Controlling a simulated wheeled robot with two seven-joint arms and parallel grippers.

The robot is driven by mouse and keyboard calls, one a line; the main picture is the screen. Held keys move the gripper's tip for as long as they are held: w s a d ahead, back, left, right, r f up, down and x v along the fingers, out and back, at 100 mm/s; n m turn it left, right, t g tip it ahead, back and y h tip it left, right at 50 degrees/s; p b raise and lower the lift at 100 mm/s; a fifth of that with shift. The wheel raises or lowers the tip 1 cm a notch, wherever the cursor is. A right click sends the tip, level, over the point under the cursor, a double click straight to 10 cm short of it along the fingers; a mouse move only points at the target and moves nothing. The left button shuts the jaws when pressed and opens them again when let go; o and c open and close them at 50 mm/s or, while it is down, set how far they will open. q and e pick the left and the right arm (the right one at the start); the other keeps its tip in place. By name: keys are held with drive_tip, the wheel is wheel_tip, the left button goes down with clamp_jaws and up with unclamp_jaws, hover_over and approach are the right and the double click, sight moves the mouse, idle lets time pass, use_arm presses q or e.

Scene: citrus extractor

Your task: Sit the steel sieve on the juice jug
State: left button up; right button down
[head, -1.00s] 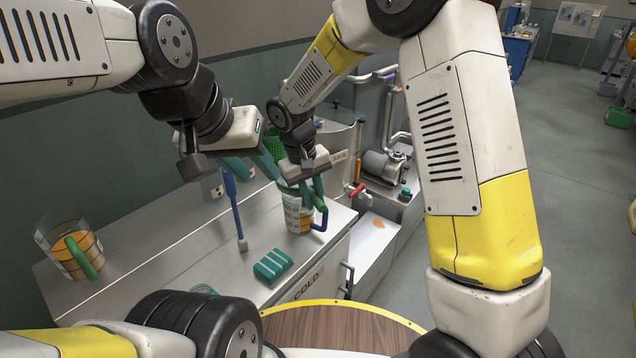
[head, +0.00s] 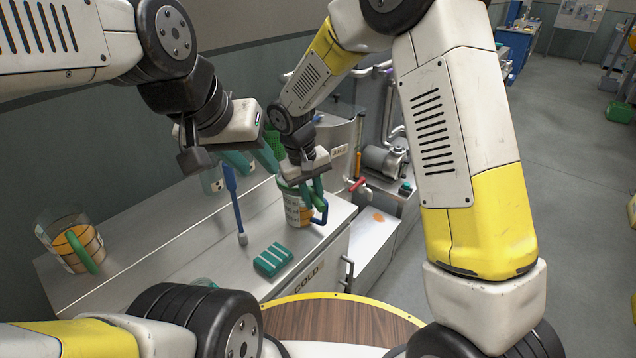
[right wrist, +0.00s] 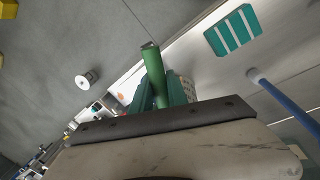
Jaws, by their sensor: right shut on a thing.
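I take this handle for the sieve's. The sieve's steel bowl is hidden, so I cannot tell whether it touches the jug's rim. My left gripper (head: 252,161) is open, up and left of that jug, with nothing seen between its fingers.
A second jug (head: 70,246) with orange contents and a green handle stands at the counter's left. A blue-handled tool (head: 236,205) and a striped teal block (head: 273,260) are left of the near jug. The steel counter (head: 165,250) is clear between them.

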drive_tip(key=c, duration=1.2)
unclamp_jaws()
wheel_tip(320, 180, up, 8)
drive_tip(key=a, duration=0.1)
drive_tip(key=shift+s+a+f, duration=0.15)
drive_tip(key=shift+s, duration=0.25)
